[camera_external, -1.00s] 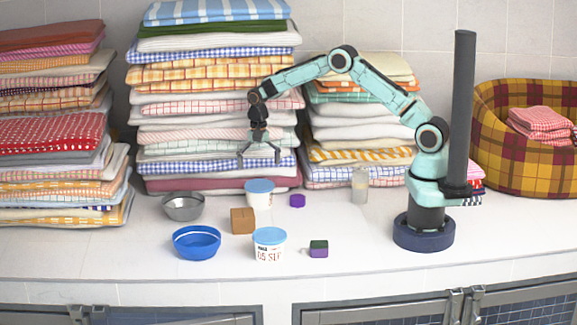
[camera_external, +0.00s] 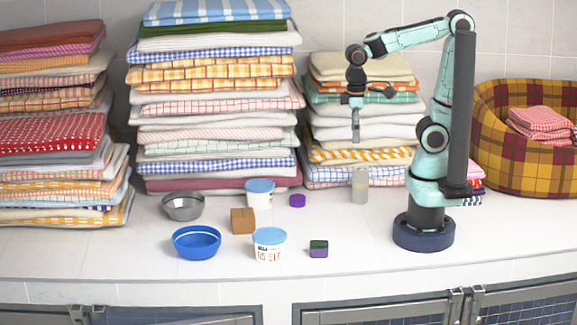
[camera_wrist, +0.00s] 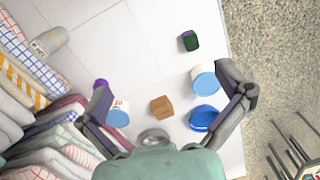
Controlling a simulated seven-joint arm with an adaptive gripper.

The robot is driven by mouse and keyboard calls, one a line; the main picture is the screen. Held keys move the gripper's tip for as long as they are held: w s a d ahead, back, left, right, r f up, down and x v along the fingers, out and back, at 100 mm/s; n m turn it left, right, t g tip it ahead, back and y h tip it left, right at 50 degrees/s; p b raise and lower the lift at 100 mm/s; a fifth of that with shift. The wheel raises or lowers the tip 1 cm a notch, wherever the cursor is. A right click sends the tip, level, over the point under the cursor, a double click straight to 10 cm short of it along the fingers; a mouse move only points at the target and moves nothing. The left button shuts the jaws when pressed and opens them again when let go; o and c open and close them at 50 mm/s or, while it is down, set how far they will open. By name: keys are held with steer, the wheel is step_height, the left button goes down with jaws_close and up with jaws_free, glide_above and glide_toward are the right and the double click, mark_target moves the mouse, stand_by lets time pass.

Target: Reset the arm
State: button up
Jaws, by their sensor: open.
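My gripper (camera_external: 357,112) is raised high above the counter, in front of the right towel stack and left of my upright arm. In the wrist view its two fingers (camera_wrist: 163,80) are spread wide with nothing between them. The counter objects lie well below it: a blue bowl (camera_external: 196,243), a steel bowl (camera_external: 183,207), a brown block (camera_external: 242,221), two white tubs with blue lids (camera_external: 259,193) (camera_external: 269,245), a purple piece (camera_external: 297,201) and a dark green and purple block (camera_external: 318,249).
Tall folded towel stacks (camera_external: 215,100) stand along the back wall, with another (camera_external: 60,130) at the left. A clear bottle (camera_external: 360,186) stands by the right stack. A plaid basket (camera_external: 520,170) with towels is at the right. The front counter (camera_external: 100,255) is mostly clear.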

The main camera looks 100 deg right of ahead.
steer(key=s+a+f+n, duration=0.2)
steer(key=s+n, duration=0.1)
steer(key=s, duration=0.4)
steer(key=shift+a, duration=0.2)
